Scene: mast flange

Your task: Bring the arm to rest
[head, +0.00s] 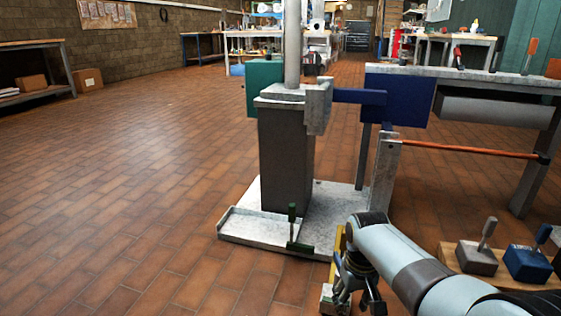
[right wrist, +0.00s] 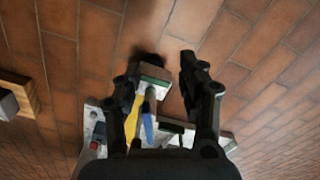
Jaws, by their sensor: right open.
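My right arm (head: 400,262) reaches in from the lower right in the head view. Its gripper (head: 357,298) hangs low, beside the front right corner of the pale base plate (head: 262,238). In the right wrist view the gripper (right wrist: 167,72) has its two dark fingers apart, with floor tiles showing between the tips. Nothing is held between them. A dark grey post (head: 286,155) with a metal mast (head: 292,45) stands upright on the base plate. My left gripper is not in view.
A green-handled tool (head: 292,225) stands at the plate's front edge. A yellow part (right wrist: 131,118) and a blue part (right wrist: 149,128) lie below the right gripper. A wooden board (head: 500,272) with handled blocks is at the right. A workbench (head: 470,82) stands behind.

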